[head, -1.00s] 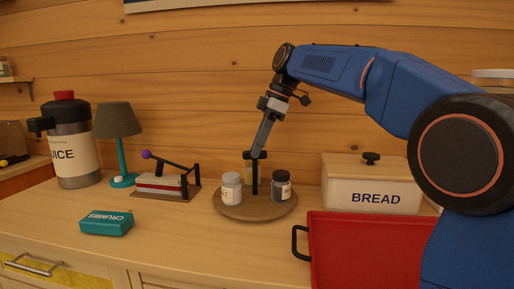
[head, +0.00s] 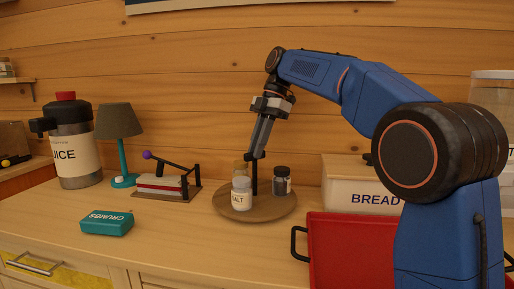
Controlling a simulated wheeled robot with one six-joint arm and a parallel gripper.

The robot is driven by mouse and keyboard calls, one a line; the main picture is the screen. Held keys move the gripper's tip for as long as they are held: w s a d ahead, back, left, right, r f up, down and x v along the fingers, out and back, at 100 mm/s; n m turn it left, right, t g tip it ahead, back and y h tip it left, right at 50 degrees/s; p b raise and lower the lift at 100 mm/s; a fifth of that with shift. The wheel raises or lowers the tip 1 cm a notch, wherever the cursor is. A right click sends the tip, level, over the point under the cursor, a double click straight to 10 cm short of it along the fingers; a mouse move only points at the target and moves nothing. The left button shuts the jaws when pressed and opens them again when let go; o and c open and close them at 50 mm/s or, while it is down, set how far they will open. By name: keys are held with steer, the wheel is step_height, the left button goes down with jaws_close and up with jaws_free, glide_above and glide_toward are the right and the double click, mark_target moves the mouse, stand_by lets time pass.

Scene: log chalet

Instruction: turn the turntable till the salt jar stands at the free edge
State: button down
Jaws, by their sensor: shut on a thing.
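The round wooden turntable (head: 224,209) stands on the counter with three jars around a dark upright post (head: 254,180). The white salt jar (head: 241,195) stands at the front, a little left of the post, its SALT label facing me. A jar with a dark body and pale label (head: 282,181) stands at the right. A tan jar (head: 240,167) stands behind the salt jar, partly hidden by it. My gripper (head: 256,155) points down from above and is shut on the top of the post. All three jars stand upright.
A red tray (head: 345,250) with a black handle lies close to the turntable's right. The bread box (head: 345,188) stands behind it. A teal crumbs box (head: 107,223), lever device (head: 160,186), lamp (head: 119,121) and juice dispenser (head: 72,150) stand left. The counter before the turntable is clear.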

steer(key=shift+w+n+g+h, duration=0.1)
steer(key=shift+n+g+h, duration=0.2)
steer(key=shift+n, duration=1.2)
steer(key=c, duration=1.7)
jaws_free()
